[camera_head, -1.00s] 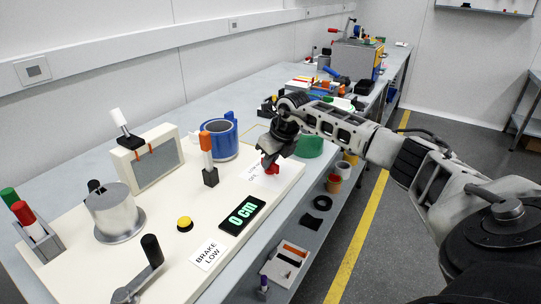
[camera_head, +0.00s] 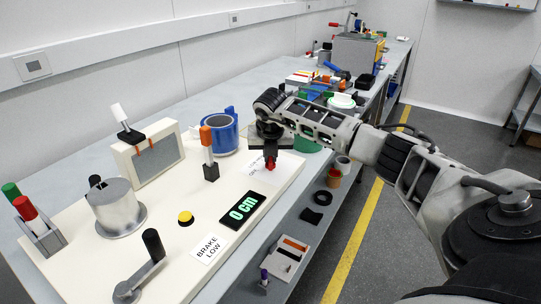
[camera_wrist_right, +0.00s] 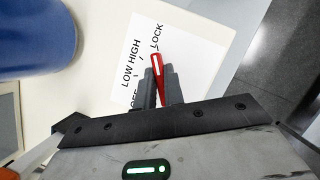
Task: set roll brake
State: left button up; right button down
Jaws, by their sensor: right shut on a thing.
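The roll brake's red lever (camera_wrist_right: 159,76) stands on a white label plate (camera_wrist_right: 185,65) printed OFF, LOW, HIGH and LOCK. In the wrist view the lever's white-marked tip points up, close to the LOCK mark. My right gripper (camera_wrist_right: 158,90) is shut on the lever, with a dark finger on each side. In the head view the right gripper (camera_head: 269,154) hides most of the lever (camera_head: 270,164). A sign (camera_head: 208,250) on the board reads BRAKE LOW, and a display (camera_head: 242,210) reads 0 cm. My left gripper is not in view.
The cream board (camera_head: 100,268) carries a metal drum (camera_head: 116,207), a black-handled crank (camera_head: 152,246), a yellow button (camera_head: 185,218) and an orange-topped lever (camera_head: 207,145). A blue cylinder (camera_head: 221,134) stands behind. Several items crowd the bench farther back.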

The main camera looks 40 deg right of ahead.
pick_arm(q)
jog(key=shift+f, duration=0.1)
pick_arm(e)
jog(key=shift+r+m, duration=0.1)
jog(key=shift+m, duration=0.2)
jog(key=c, duration=1.5)
grip_release()
pick_arm(q)
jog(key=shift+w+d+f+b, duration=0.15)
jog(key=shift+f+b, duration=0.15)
jog(key=shift+b, duration=0.6)
pick_arm(e)
jog(key=v, duration=1.6)
jog(key=shift+a, duration=0.1)
